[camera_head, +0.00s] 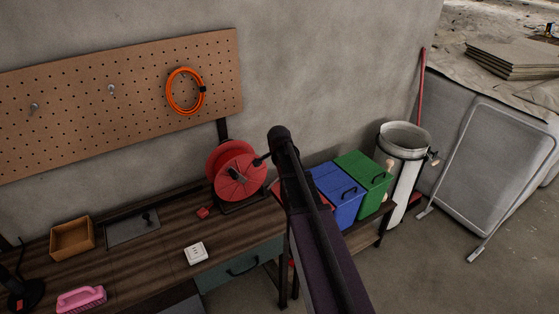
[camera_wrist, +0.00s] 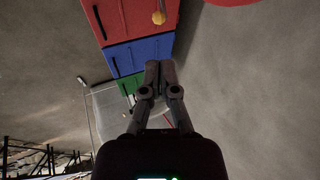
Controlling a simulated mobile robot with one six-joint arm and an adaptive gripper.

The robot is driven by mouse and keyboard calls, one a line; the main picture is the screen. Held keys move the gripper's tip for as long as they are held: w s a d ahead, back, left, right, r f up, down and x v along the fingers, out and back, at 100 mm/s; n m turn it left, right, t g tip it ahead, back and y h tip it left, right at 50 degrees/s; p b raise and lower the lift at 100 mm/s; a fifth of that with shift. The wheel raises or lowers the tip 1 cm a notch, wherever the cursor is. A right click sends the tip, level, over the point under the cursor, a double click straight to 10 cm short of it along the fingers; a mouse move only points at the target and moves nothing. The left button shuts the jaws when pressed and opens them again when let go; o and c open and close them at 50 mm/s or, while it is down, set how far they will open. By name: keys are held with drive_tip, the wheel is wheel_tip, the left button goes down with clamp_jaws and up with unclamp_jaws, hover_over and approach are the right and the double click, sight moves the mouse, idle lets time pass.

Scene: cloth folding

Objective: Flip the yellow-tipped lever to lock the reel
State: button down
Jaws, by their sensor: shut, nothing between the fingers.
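The red reel (camera_head: 228,165) stands on a dark stand at the right end of the workbench. Its red edge (camera_wrist: 235,2) cuts the top of the wrist view. The lever's yellow tip (camera_wrist: 158,17) is a round knob at the top of the wrist view, left of the reel's edge; I cannot make it out in the head view. My gripper (camera_wrist: 160,67) has its fingers together and empty, apart from the knob and below it in the picture. In the head view my dark arm passes just right of the reel and hides what lies behind it.
Blue (camera_head: 338,195) and green (camera_head: 362,175) bins stand right of my arm; a red bin (camera_wrist: 125,20) also shows in the wrist view. The bench (camera_head: 150,255) holds a white socket block (camera_head: 195,253), a wooden tray (camera_head: 72,238) and a pink item (camera_head: 81,299).

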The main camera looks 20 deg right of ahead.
drive_tip(key=shift+d+p+v, duration=0.2)
drive_tip(key=shift+p+v, duration=0.65)
drive_tip(key=shift+v, duration=0.4)
drive_tip(key=shift+r, duration=0.1)
drive_tip(key=s+a+f+n+g+b, duration=0.1)
drive_tip(key=s+a+f+n+b, duration=0.1)
drive_tip(key=s, duration=0.6)
drive_tip(key=s+a+f+n+g+y+b, duration=0.1)
drive_tip(key=s+a+f+n+g+b, duration=0.1)
drive_tip(key=s+a+n, duration=0.5)
drive_tip(key=s+a+f+n+g+y+b, duration=0.1)
drive_tip(key=s+a+f+n+g+b, duration=0.1)
drive_tip(key=s+a+f+n, duration=0.3)
drive_tip(key=s+n+b, duration=0.1)
drive_tip(key=s, duration=0.3)
drive_tip(key=shift+s+f, duration=0.25)
drive_tip(key=shift+s, duration=0.15)
